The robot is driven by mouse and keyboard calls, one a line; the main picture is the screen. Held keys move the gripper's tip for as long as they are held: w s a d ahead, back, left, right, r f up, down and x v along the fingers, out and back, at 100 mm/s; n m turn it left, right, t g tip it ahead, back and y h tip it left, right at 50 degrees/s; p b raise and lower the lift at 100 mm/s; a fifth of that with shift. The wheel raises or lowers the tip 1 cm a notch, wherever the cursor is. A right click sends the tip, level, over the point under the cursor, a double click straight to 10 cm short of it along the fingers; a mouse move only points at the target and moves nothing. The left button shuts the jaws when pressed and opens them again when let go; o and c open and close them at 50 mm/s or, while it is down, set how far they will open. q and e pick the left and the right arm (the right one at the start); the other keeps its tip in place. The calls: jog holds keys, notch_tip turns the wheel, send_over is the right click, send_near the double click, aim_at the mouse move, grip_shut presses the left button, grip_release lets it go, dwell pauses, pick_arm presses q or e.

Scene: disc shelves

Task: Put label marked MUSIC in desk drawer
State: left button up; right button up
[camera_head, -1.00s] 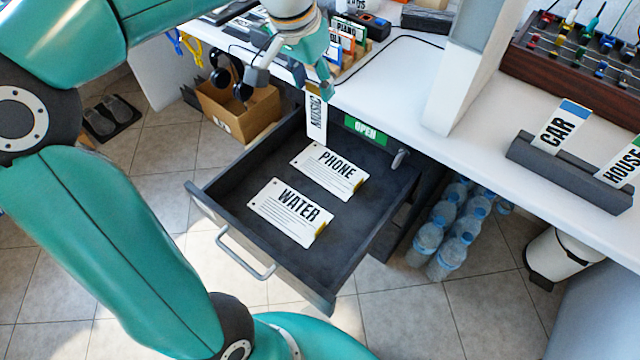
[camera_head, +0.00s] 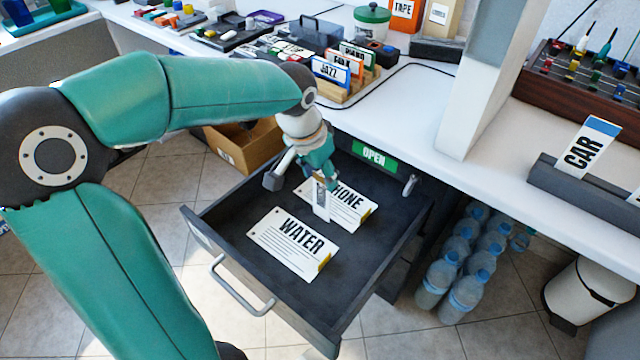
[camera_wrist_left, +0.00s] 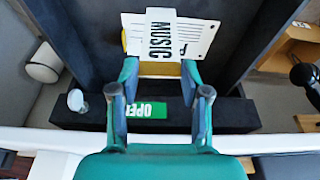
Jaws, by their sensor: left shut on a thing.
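The white MUSIC label (camera_wrist_left: 159,35) is gripped at one end by my left gripper (camera_wrist_left: 160,70) in the left wrist view. In the head view my left gripper (camera_head: 325,180) is over the open desk drawer (camera_head: 215,190), and the label (camera_head: 321,204) hangs below its fingers, seen nearly edge-on. The label overlaps the PHONE label (camera_head: 352,208) in the picture; I cannot tell whether they touch. The WATER label (camera_head: 290,243) lies flat in the drawer, nearer its handle. My right gripper is not in view.
A green OPEN sign (camera_head: 374,153) is at the back of the drawer. Bare drawer floor shows around the two flat labels. A rack of upright labels (camera_head: 345,75) stands on the desk (camera_head: 415,115). A white upright panel (camera_head: 480,85) rises to the right.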

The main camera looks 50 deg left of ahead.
pick_arm(q)
jog(key=shift+f, duration=1.15)
jog(key=shift+f+b, duration=0.15)
jog(key=shift+b, duration=0.2)
jog(key=o, duration=0.7)
jog(key=shift+r, duration=0.3)
jog(key=p+v, duration=0.4)
jog(key=v, duration=0.7)
jog(key=shift+r+p, duration=0.3)
jog(key=shift+r, duration=0.05)
jog(key=shift+s, duration=0.15)
